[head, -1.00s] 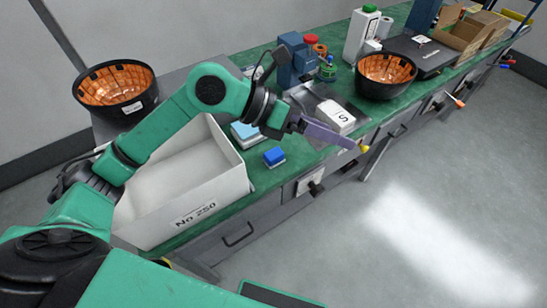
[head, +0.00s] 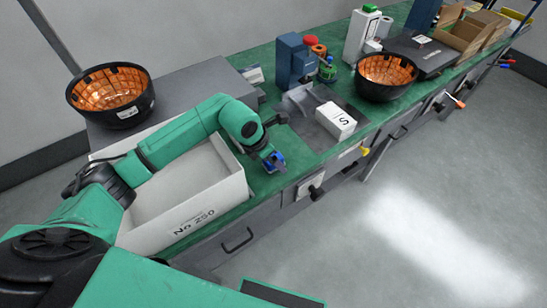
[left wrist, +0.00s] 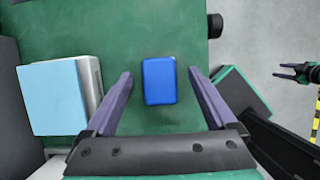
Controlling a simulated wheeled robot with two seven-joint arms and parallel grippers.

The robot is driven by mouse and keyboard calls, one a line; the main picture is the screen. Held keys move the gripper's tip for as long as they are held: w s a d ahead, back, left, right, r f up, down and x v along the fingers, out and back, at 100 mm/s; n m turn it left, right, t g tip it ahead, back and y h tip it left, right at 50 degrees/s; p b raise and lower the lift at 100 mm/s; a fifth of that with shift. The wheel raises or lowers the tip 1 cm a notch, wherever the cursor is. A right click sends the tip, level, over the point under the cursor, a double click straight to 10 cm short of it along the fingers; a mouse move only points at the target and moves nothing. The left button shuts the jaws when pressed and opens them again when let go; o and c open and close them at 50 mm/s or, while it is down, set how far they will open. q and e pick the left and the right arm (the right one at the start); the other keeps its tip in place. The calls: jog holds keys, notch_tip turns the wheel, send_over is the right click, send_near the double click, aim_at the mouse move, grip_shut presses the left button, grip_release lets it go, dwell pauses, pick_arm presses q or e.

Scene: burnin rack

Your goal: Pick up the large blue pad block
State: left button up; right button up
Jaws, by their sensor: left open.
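A saturated blue block (left wrist: 159,81) lies on the green bench top, between my left gripper's fingers as seen in the left wrist view. In the head view the blue block (head: 277,165) is partly covered by my left gripper (head: 272,154). My left gripper (left wrist: 160,74) is open, pointing down over the block, with a gap on both sides; the remaining height is unclear. A larger light blue block (left wrist: 52,97) with a pale side lies left of it in the wrist view; my arm hides it in the head view. My right gripper (left wrist: 281,71) shows open at the wrist view's right edge.
A white bin (head: 192,221) labelled No 250 stands left of the gripper, under my arm. A white box (head: 335,120), a blue device (head: 293,60) and a black bowl (head: 386,77) stand to the right. The bench's front edge is close to the blue block.

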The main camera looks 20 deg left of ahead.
pick_arm(q)
jog(key=shift+w+f, duration=0.15)
jog(key=shift+f, duration=0.2)
grip_shut()
jog(key=shift+r, duration=0.15)
notch_tip(320, 180, up, 20)
jog(key=b, duration=0.2)
jog(key=shift+b, duration=0.35)
